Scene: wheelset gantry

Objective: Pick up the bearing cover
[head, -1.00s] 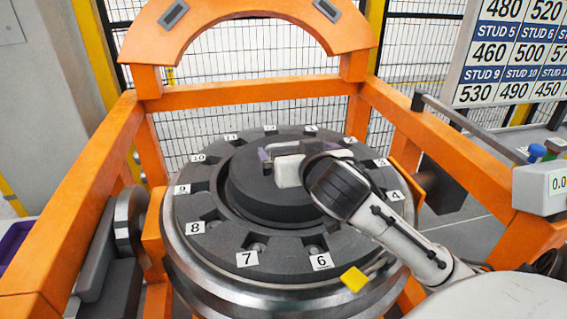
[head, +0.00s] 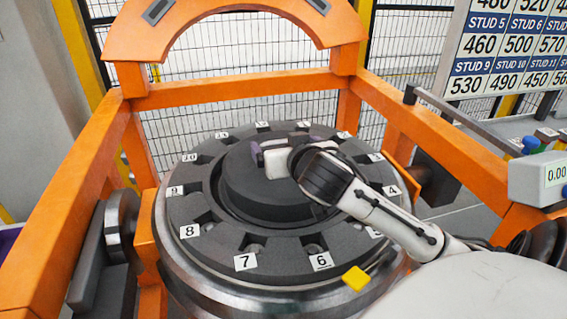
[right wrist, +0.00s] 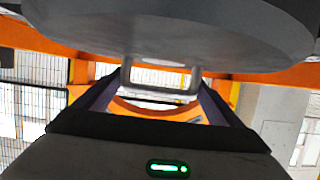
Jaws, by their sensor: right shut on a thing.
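The bearing cover (head: 245,183) is a dark grey stepped disc in the middle of the numbered ring. A handle stands on its top. My right gripper (head: 286,144) is over the cover and shut on its handle, with dark purple fingers. In the right wrist view the cover (right wrist: 170,32) fills the top as a grey disc. Its handle (right wrist: 195,80) shows as a pale loop between the fingers of my right gripper (right wrist: 158,90). My wrist hides part of the cover in the head view. I cannot tell whether the cover is clear of the ring. My left gripper is not in view.
The grey ring (head: 215,226) has numbered slots. An orange gantry frame (head: 60,200) surrounds it, with an arch (head: 235,20) behind. A stud board (head: 505,50) and a grey gauge box (head: 540,182) stand at the right. A yellow tag (head: 355,279) sticks out near the ring's front edge.

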